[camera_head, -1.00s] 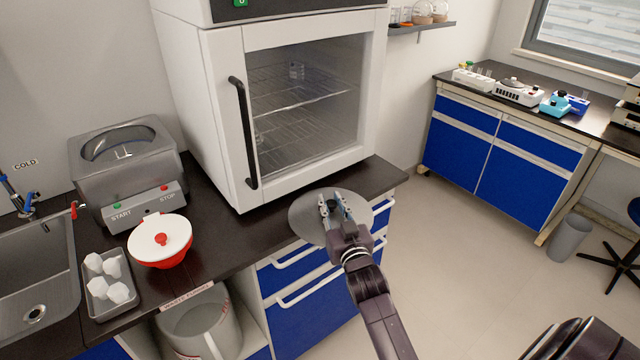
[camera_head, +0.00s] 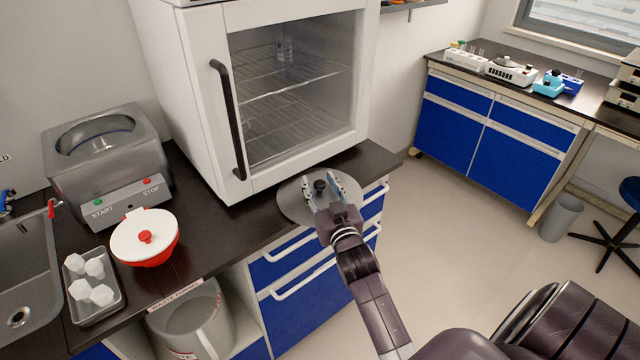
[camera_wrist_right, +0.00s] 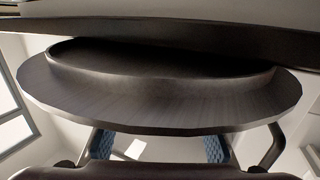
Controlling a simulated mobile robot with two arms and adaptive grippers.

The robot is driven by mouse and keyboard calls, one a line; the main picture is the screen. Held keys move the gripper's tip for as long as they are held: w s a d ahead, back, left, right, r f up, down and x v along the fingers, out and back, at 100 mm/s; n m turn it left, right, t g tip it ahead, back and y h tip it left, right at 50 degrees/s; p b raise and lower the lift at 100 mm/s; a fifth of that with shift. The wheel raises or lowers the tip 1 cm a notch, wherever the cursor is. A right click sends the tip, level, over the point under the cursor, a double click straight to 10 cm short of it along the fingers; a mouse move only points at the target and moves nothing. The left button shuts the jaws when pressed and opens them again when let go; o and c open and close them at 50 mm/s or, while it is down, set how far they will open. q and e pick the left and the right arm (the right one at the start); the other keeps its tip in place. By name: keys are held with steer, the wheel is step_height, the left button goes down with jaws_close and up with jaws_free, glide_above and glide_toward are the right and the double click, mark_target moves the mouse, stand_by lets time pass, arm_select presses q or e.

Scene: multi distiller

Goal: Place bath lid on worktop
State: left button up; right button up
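The bath lid (camera_head: 293,206), a round grey disc with a dark knob (camera_head: 320,186), is at the front edge of the dark worktop (camera_head: 268,197), below the oven door. Part of it appears to extend past that edge. Whether it rests flat there is hard to tell. My right gripper (camera_head: 323,187) is over the lid, its fingers spread on either side of the knob with gaps. The right wrist view shows a large dark round shape close up and the blue finger pads (camera_wrist_right: 160,147) wide apart. The metal bath (camera_head: 108,165) stands uncovered at left. My left gripper is not visible.
A white oven (camera_head: 205,105) with a black handle stands behind the lid. A red bowl with a white lid (camera_head: 145,236), a tray of white pieces (camera_head: 97,310) and a sink are at left. A waste bin (camera_head: 190,322) is below. Open floor lies right.

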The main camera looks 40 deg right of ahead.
steer(key=b+v, duration=0.1)
steer(key=v, duration=1.1)
steer(key=shift+r, duration=0.2)
steer(key=shift+s, duration=0.1)
